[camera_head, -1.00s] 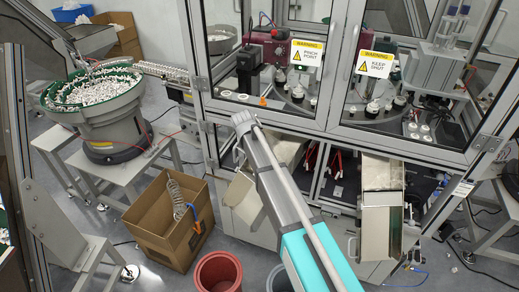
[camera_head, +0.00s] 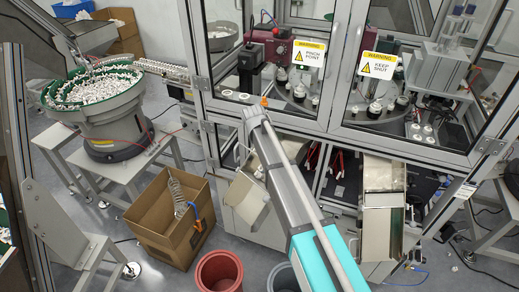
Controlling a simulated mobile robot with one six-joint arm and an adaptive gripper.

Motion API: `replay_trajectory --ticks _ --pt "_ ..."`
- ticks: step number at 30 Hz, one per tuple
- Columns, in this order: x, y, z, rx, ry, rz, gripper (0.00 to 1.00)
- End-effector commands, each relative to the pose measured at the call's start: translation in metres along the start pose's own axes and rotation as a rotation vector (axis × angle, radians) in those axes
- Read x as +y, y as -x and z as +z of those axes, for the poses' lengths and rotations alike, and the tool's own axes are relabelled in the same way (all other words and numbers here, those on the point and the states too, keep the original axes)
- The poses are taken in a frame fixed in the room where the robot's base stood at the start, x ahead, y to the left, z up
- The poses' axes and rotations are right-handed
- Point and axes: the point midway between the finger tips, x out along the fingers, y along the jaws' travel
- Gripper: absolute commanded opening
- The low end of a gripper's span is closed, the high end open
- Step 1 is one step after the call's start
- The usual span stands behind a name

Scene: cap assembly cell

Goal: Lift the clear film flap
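My arm (camera_head: 290,185) reaches from the bottom middle up to the front of the glazed machine enclosure. Its far end, my gripper (camera_head: 253,112), shows as a small grey tip in front of the lower frame of the left door. Its fingers are too small to make out, so I cannot tell if they are open or shut. I see nothing clearly held there. I cannot pick out a clear film flap for certain; the enclosure has clear door panels (camera_head: 225,55), and my arm hides part of the front below them.
Yellow warning signs (camera_head: 308,52) hang on the doors. Metal chutes (camera_head: 381,215) stick out below. A cardboard box (camera_head: 165,225), a red bin (camera_head: 219,272) and a grey bin (camera_head: 281,277) stand on the floor. A bowl feeder (camera_head: 108,125) stands at left.

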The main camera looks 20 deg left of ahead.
Motion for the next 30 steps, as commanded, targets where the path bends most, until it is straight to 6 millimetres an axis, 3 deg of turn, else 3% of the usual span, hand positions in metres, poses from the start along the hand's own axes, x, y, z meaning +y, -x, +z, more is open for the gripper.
replay_trajectory --ticks 7,8,10,30 --pt "-0.0034 0.0013 -0.0017 0.001 0.005 -0.001 0.00" --pt "-0.0037 0.0014 -0.0019 0.001 0.005 -0.001 0.15" --pt "-0.0040 0.0015 -0.0024 0.002 0.006 -0.001 0.26" --pt "-0.0025 0.0075 -0.0038 0.004 0.006 -0.001 0.26"
